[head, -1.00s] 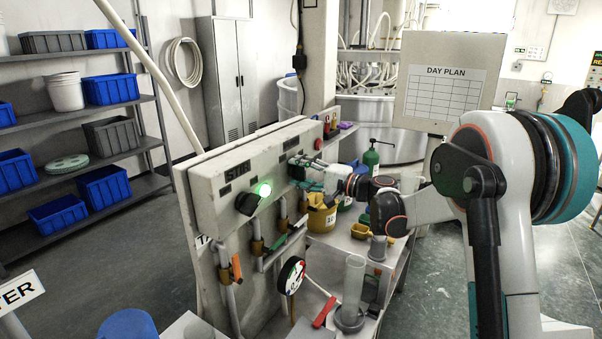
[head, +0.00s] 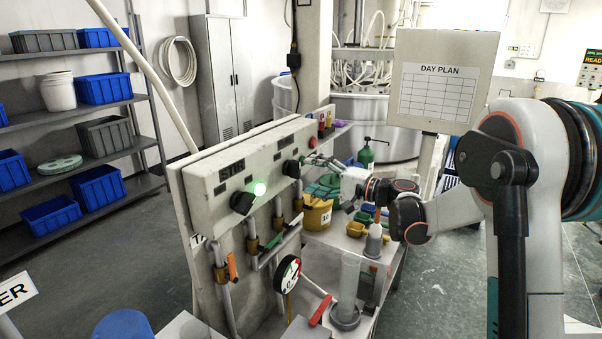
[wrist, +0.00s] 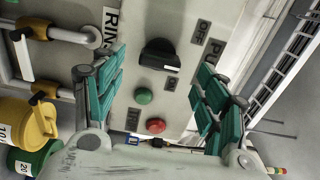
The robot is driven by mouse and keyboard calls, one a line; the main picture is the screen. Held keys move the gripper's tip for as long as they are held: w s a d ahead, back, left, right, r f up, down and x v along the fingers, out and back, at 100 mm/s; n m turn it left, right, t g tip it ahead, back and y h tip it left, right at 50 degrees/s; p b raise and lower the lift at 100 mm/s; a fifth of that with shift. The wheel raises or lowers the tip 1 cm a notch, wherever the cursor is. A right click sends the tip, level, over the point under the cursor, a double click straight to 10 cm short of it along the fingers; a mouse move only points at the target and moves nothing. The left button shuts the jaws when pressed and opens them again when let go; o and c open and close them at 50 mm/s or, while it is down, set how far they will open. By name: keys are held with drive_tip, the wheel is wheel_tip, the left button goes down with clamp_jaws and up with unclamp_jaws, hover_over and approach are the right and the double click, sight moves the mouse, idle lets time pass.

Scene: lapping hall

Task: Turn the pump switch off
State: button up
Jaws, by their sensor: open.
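The pump switch (wrist: 160,54) is a black rotary knob on a pale panel, between my gripper's fingers in the wrist view. Its white mark lies beside the ON label (wrist: 171,83); the OFF label (wrist: 203,31) is farther up and right. The partly hidden label starting "PU" (wrist: 214,56) is near the right finger. In the head view a black knob (head: 291,168) sits just left of my gripper (head: 318,162). My gripper (wrist: 160,92), with teal pads, is open, facing the panel and apart from the knob.
A green button (wrist: 144,96) and a red button (wrist: 156,125) sit below the knob. Pipes and a gauge (head: 287,275) are below; a yellow container (head: 314,216) stands under my gripper.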

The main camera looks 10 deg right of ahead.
drive_tip(key=shift+v, duration=2.75)
